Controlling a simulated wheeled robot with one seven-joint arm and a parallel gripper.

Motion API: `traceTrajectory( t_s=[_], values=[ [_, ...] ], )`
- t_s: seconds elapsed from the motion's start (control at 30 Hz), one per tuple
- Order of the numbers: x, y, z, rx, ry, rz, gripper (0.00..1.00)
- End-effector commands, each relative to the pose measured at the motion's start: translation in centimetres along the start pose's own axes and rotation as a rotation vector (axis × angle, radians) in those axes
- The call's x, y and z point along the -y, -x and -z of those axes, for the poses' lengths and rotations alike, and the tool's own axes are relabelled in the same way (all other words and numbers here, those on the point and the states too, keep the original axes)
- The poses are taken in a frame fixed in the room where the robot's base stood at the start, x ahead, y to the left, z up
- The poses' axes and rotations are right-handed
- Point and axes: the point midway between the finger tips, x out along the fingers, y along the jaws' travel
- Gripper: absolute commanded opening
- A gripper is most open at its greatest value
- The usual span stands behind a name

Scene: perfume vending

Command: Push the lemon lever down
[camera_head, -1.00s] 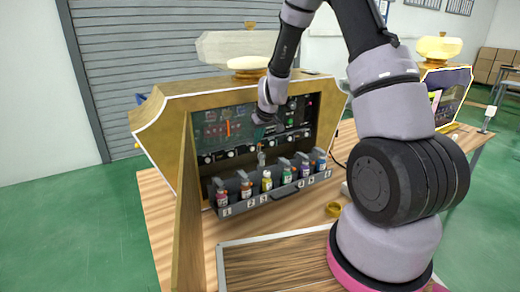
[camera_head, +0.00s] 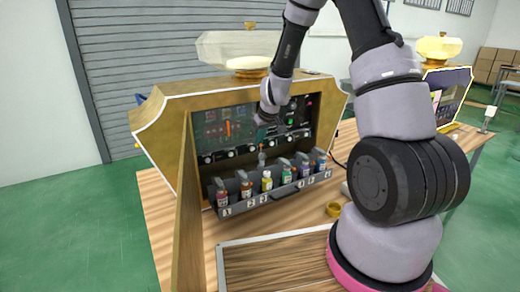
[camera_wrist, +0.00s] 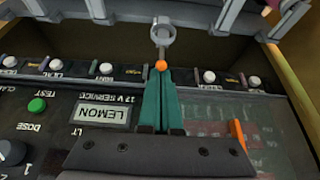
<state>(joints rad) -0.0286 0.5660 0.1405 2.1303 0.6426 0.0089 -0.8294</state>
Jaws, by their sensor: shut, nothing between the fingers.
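My gripper (camera_wrist: 160,72) is shut and empty, its green fingers together in the wrist view. A lever with an orange ball end (camera_wrist: 161,65) shows right at the fingertips; I cannot tell whether they touch it. Its grey ring and stem (camera_wrist: 163,36) rise beyond the ball. In the head view my gripper (camera_head: 260,120) is in front of the panel, above a small grey lever (camera_head: 262,158) over the yellow bottle (camera_head: 266,182). The fingertips are too small to judge there.
Several white knobs (camera_wrist: 105,68) line the panel's edge. An orange upright piece (camera_wrist: 238,134) stands right of the fingers. A numbered rack (camera_head: 285,194) holds several bottles below. A wooden side wall (camera_head: 188,220) stands at the left. A small yellow cup (camera_head: 333,209) sits on the table.

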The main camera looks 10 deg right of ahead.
Motion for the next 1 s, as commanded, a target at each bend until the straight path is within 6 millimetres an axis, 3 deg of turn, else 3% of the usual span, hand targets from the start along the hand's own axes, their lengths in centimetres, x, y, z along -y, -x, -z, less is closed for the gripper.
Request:
traceTrajectory(
  t_s=[1.0],
  values=[
    [0.0,0.7,-1.9,0.001,0.0,0.0,0.0]
  ],
)
